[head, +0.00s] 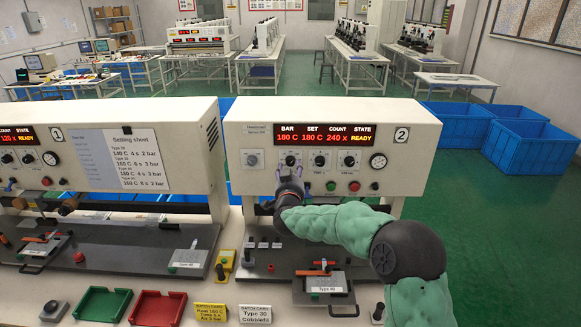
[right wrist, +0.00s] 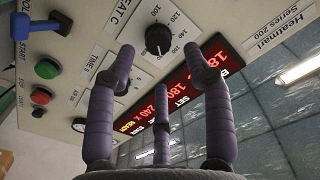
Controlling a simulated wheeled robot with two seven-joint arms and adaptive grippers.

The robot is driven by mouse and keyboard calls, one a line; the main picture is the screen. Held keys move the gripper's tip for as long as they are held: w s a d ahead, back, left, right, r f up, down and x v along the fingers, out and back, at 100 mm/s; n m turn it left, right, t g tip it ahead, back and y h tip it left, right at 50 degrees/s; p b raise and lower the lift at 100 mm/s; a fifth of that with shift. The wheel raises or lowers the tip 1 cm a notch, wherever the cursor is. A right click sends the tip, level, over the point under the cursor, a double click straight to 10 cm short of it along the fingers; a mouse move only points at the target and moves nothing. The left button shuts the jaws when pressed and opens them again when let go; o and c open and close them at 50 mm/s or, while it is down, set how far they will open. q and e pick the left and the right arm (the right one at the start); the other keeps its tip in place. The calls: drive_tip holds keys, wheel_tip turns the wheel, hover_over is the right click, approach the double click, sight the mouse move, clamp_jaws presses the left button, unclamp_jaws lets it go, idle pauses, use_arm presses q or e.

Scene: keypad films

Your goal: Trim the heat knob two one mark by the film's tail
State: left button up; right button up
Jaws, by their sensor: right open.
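The heat knob (head: 290,160) is a black dial on the front of press 2, under the red display (head: 321,134) reading BAR 180 C, SET 180 C, COUNT 240 x, READY. In the right wrist view the heat knob (right wrist: 158,39) has a printed scale around it; its exact setting is hard to read. My right gripper (head: 289,173) is just below and in front of the knob. In the right wrist view the spread fingers of my right gripper (right wrist: 161,55) stand on either side of the knob, apart from it. I cannot make out a film tail. My left gripper is not in view.
A setting sheet (head: 138,160) hangs on press 1. A Type 30 batch card (head: 255,314) stands at the front. A jig (head: 322,283) lies on press 2's bed. In the right wrist view, green (right wrist: 47,69) and red (right wrist: 41,96) buttons and a blue lever (right wrist: 57,22) are nearby.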

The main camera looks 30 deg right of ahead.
drive_tip(key=v, duration=0.7)
drive_tip(key=shift+s+a, duration=0.2)
drive_tip(key=shift+s, duration=0.05)
